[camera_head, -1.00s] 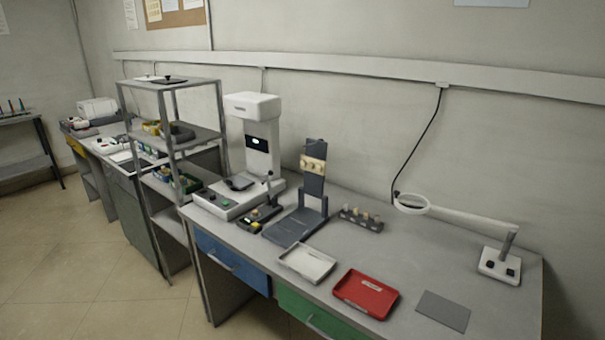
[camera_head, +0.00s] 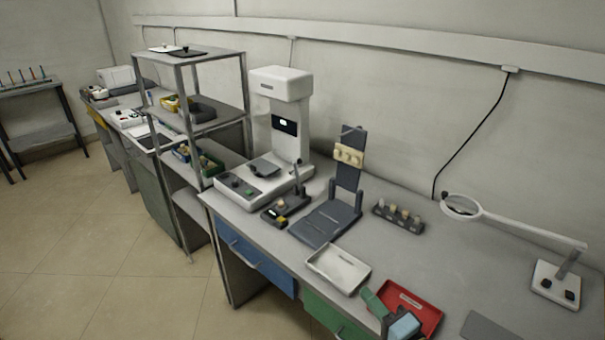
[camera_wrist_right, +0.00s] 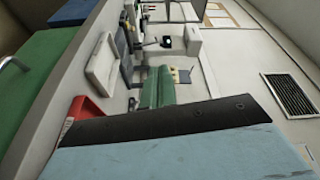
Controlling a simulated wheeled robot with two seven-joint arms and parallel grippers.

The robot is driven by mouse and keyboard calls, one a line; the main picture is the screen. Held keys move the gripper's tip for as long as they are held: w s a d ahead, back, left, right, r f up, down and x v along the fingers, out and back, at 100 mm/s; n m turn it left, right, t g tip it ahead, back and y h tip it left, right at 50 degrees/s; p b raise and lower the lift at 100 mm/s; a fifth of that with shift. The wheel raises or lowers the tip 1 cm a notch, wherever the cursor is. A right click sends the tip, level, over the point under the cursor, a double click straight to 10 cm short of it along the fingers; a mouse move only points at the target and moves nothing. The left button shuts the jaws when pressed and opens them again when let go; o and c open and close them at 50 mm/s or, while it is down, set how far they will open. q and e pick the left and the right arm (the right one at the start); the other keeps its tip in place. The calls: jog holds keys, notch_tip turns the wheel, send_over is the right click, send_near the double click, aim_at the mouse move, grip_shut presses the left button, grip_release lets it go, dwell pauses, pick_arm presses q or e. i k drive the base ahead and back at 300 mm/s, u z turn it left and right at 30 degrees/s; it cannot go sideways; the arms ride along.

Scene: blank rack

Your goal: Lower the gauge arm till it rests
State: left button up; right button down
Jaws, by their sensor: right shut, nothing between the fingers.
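The gauge seems to be the small dark unit (camera_head: 283,210) with a yellow patch near the bench front, left of the dark grey stand. Its thin dark arm (camera_head: 296,184) stands nearly upright, raised from the base. My right gripper (camera_head: 371,298) shows at the bottom of the head view, with green fingers and a light blue part, above the red tray's left side. It is shut and empty, well to the right of the gauge and apart from it. In the right wrist view the green fingers (camera_wrist_right: 160,76) are together. My left gripper is not in view.
A dark grey stand (camera_head: 324,223) carries a beige block. A white tray (camera_head: 338,269) and a red tray (camera_head: 425,320) lie along the front edge. A white column instrument (camera_head: 290,90) stands behind the gauge, a small rack (camera_head: 398,218) and magnifier lamp (camera_head: 462,206) to the right.

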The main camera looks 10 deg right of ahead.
aim_at(300, 161)
jog(key=i, duration=1.5)
